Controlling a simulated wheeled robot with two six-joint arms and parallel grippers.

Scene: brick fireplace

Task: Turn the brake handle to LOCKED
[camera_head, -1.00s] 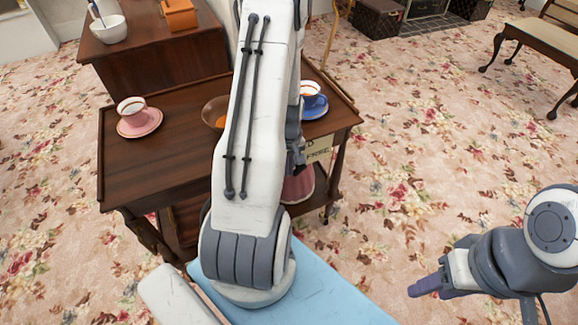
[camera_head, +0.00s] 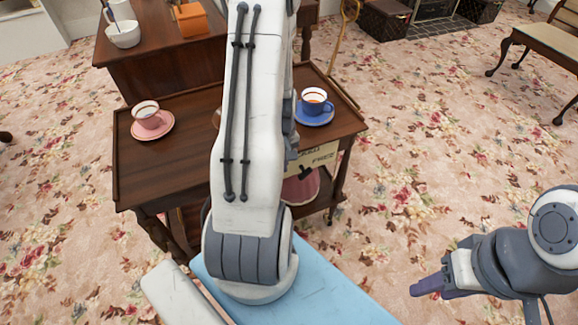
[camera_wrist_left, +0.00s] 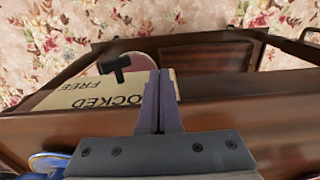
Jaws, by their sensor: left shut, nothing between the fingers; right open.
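The brake handle is a small black T-shaped piece (camera_wrist_left: 115,67) in the left wrist view. It sits by a cream label plate (camera_wrist_left: 75,98) printed LOCKED and FREE, upside down there, on the trolley's side. In the head view the plate (camera_head: 318,157) and handle (camera_head: 306,172) show just right of my left arm. My left gripper (camera_wrist_left: 160,75) is shut and empty, its fingertips beside the plate and right of the handle in the wrist view, apart from the handle. In the head view my arm mostly hides it. My right gripper (camera_head: 414,290) is open and empty, over the carpet.
The wooden trolley (camera_head: 150,185) carries a pink cup and saucer (camera_head: 148,120) and a blue cup and saucer (camera_head: 315,107). A pink round thing (camera_head: 301,186) is on its lower shelf. A wooden cabinet (camera_head: 160,62) stands behind. Flowered carpet (camera_head: 440,170) is open at right.

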